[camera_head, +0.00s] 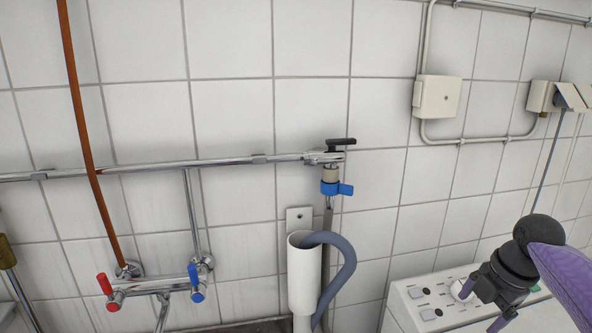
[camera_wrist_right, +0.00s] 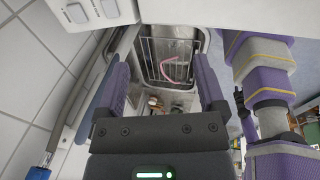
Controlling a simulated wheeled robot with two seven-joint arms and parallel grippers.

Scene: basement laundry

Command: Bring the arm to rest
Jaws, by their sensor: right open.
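My right arm comes in at the lower right of the head view, in front of the white machine's panel. My right gripper shows in the wrist view (camera_wrist_right: 163,70) with its two purple fingers wide apart. Nothing is held between the fingers. In the head view the fingers are partly cut off by the lower edge, beside a white knob.
A white machine (camera_head: 408,310) with buttons stands close to the right arm. A white standpipe (camera_head: 304,275) with a grey hose (camera_head: 345,262), a blue valve (camera_head: 331,188), and red (camera_head: 104,284) and blue taps (camera_head: 195,280) line the tiled wall. A wire basket (camera_wrist_right: 160,48) lies beyond the fingers.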

